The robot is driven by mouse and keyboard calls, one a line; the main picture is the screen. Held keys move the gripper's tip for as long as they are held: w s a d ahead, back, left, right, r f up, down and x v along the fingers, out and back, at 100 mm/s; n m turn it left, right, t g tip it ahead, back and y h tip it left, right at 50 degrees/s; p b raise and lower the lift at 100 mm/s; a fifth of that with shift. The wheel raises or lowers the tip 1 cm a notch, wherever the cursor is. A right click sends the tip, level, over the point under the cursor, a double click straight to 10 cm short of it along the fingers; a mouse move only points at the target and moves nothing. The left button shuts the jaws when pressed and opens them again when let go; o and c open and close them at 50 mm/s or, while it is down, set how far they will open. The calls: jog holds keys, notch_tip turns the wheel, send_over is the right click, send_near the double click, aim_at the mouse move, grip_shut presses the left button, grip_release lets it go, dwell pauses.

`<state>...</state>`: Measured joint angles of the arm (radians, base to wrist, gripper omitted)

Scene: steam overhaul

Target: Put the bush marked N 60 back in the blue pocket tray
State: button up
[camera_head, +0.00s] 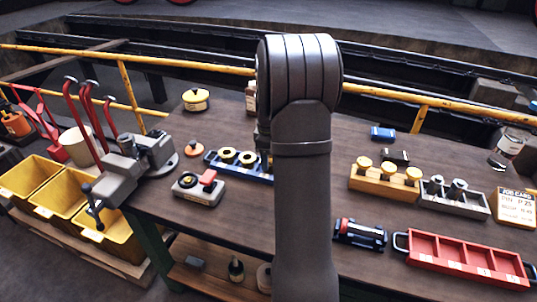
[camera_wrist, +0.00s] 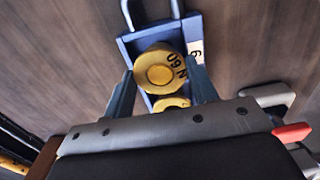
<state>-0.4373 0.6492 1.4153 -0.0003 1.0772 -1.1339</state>
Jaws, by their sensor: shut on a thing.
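In the wrist view the bush marked N 60 (camera_wrist: 160,70), a yellow-faced round piece, is between the two fingers of my gripper (camera_wrist: 160,78), which is shut on it. It is over the handle end of the blue pocket tray (camera_wrist: 128,42); I cannot tell whether it is seated in a pocket or held above it. A second yellow bush (camera_wrist: 171,103) is behind it in the tray, partly hidden by my gripper. In the head view the blue tray (camera_head: 250,176) shows left of my arm, with its right end and my gripper hidden.
A grey box with a red part (camera_head: 198,187) stands close in front of the tray. A vise (camera_head: 130,165) is at left. A yellow rack (camera_head: 383,184), a grey rack (camera_head: 452,200), a red tray (camera_head: 466,259) and a job card (camera_head: 516,207) are at right.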

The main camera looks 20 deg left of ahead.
jog(key=shift+f, duration=0.45)
dwell(0.4)
jog(key=o, duration=1.4)
jog(key=shift+c, duration=0.2)
notch_tip(320, 180, up, 8)
notch_tip(320, 180, down, 8)
jog(key=shift+f, duration=0.1)
dwell(0.5)
